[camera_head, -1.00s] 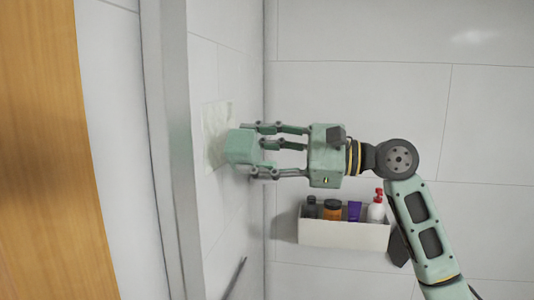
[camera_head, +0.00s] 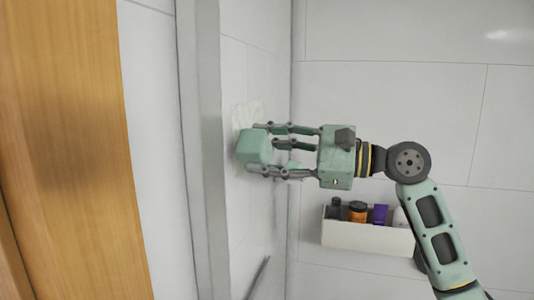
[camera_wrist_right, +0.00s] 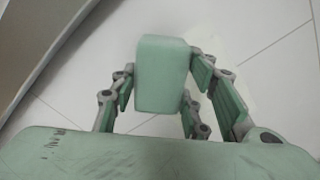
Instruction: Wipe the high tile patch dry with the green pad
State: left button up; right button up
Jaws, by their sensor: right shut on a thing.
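The green pad (camera_head: 253,147) is a block held in my right gripper (camera_head: 268,151), whose fingers are shut on it. In the right wrist view the pad (camera_wrist_right: 161,75) sits between the fingers, with the tiled wall behind it. The tile patch (camera_head: 244,114) is a pale, slightly glossy area on the side wall, partly hidden behind the pad and fingers. The pad is in front of the patch and close to it; I cannot tell whether it touches. My left gripper is not in view.
A white shelf box (camera_head: 366,236) with several bottles and jars is on the back wall below my right arm. A grey wall edge (camera_head: 205,150) and a wooden panel (camera_head: 70,130) stand at the left. A thin dark bar (camera_head: 257,277) is low on the side wall.

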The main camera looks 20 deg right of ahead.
jog(key=shift+p+x, duration=0.65)
jog(key=shift+x, duration=0.3)
jog(key=shift+d, duration=0.1)
